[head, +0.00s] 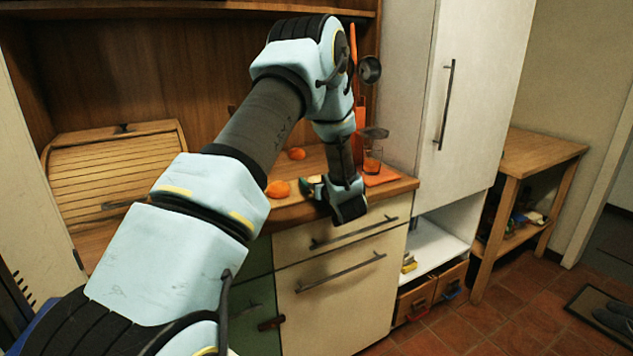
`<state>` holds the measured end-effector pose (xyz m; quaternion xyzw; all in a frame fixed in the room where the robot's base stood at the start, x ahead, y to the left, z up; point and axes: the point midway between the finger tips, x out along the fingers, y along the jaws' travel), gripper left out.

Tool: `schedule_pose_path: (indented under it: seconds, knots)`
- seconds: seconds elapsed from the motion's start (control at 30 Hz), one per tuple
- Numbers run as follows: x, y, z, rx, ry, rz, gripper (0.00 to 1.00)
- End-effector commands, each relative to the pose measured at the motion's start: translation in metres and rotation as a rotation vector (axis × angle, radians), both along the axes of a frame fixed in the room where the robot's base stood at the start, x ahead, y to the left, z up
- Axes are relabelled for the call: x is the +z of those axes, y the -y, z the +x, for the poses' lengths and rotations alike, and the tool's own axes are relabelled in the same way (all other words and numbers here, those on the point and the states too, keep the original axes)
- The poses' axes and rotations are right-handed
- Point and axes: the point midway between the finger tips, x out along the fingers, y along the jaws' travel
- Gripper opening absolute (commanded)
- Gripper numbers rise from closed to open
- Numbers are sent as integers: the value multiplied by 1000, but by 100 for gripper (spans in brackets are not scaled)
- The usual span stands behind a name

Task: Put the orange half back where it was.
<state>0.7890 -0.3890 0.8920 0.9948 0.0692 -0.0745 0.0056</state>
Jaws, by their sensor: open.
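Several orange pieces lie on the wooden counter (398,186). One orange piece (278,188) is near the front edge, left of my gripper (318,190), and another (296,153) lies farther back. A smaller orange patch (315,179) shows right at my gripper's fingers; I cannot tell whether it touches them. I cannot tell which piece is the orange half. My gripper is low over the front edge of the counter and open. My own arm hides part of the counter.
A glass (372,160) with something orange in it stands on an orange board (382,175), right of my gripper. A roll-top bread box (115,170) is at the left. A tall white cupboard (470,70) stands at the right. Drawers (345,290) are below the counter.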

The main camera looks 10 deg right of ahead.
Motion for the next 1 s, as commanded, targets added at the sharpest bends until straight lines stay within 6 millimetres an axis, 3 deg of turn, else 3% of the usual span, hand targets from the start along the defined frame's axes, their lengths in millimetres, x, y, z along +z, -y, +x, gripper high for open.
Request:
schedule_pose_path:
  seconds: [0.3,0.5,0.7,1.0]
  knots:
    - [7,11,-67,-4,0,0,100]
    - [13,14,-95,-2,1,0,100]
    - [15,15,-105,-1,0,0,100]
    - [16,14,-105,-2,-3,-2,100]
